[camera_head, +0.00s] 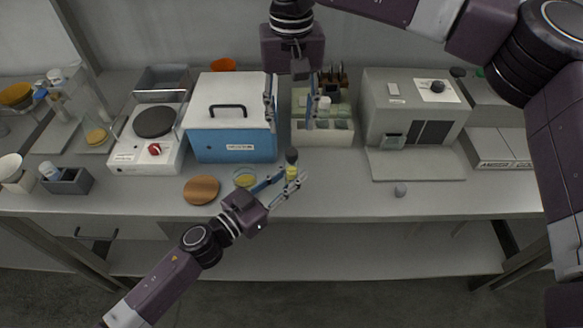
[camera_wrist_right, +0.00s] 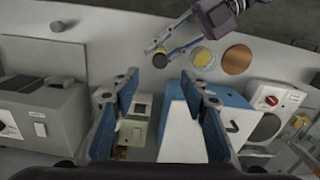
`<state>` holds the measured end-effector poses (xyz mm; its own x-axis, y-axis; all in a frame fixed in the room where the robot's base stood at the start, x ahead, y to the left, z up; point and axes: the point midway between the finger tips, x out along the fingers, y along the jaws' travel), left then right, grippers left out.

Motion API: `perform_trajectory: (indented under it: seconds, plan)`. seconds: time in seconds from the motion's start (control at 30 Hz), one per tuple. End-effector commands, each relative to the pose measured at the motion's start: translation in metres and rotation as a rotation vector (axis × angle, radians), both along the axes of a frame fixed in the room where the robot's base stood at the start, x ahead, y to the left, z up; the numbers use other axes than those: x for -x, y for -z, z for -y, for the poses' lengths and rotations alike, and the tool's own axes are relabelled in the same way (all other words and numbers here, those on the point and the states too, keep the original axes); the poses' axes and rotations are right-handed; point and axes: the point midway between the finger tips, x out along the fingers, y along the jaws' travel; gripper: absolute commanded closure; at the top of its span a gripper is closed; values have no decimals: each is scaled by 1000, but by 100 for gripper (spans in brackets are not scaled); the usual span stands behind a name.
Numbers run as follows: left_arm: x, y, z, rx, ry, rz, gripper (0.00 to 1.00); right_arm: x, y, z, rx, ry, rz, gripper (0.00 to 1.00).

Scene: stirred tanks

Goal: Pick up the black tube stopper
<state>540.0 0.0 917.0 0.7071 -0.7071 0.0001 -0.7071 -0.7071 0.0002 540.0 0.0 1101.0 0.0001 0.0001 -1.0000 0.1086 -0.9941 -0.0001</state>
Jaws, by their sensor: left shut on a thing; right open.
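The black tube stopper (camera_head: 291,155) sits on top of an upright tube with yellow contents (camera_head: 291,172), near the table's front middle. My left gripper (camera_head: 286,186) is shut on this tube below the stopper. In the right wrist view the stopper (camera_wrist_right: 159,60) shows as a dark round top beyond the open fingers (camera_wrist_right: 160,80). The tube's lower part is partly hidden by the left fingers.
A dish with yellow contents (camera_head: 244,177) and a wooden disc (camera_head: 201,190) lie left of the tube. A small grey cylinder (camera_head: 400,190) stands right; the table between is clear.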

Motion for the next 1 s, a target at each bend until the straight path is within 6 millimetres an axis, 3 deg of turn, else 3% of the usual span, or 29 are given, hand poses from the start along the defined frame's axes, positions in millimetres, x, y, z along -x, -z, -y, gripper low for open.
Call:
perform_trajectory:
  seconds: [0.17,0.7,1.0]
  plan:
    - [0,0,0,-1,0,-1,100,0,-5,-2,0,188,0,59]
    - [0,1,0,-1,0,-1,100,1,-29,-7,0,1145,1,59]
    - [0,1,0,-1,0,-1,100,2,-33,-8,1,1403,-1,59]
